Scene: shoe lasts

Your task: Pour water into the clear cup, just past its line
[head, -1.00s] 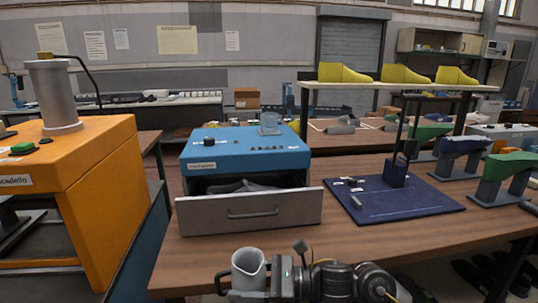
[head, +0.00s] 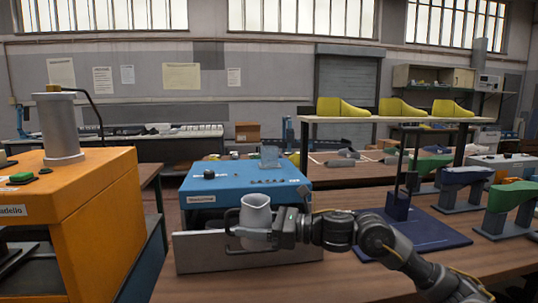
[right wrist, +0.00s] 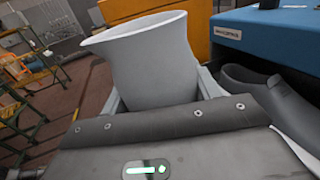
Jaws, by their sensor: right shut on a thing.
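My right gripper (head: 250,237) is shut on a pale grey jug (head: 256,212). It holds the jug roughly upright in front of the blue machine (head: 200,190). The jug also fills the upper middle of the right wrist view (right wrist: 150,62); its contents do not show. The clear cup (head: 270,156) stands on top of the blue machine, behind and above the jug. It is small and see-through here, so I cannot make out its line or any water in it. My left gripper is not in view.
An orange machine (head: 95,220) stands at left. At right are a dark blue board (head: 440,232) and shoe lasts on stands (head: 508,205).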

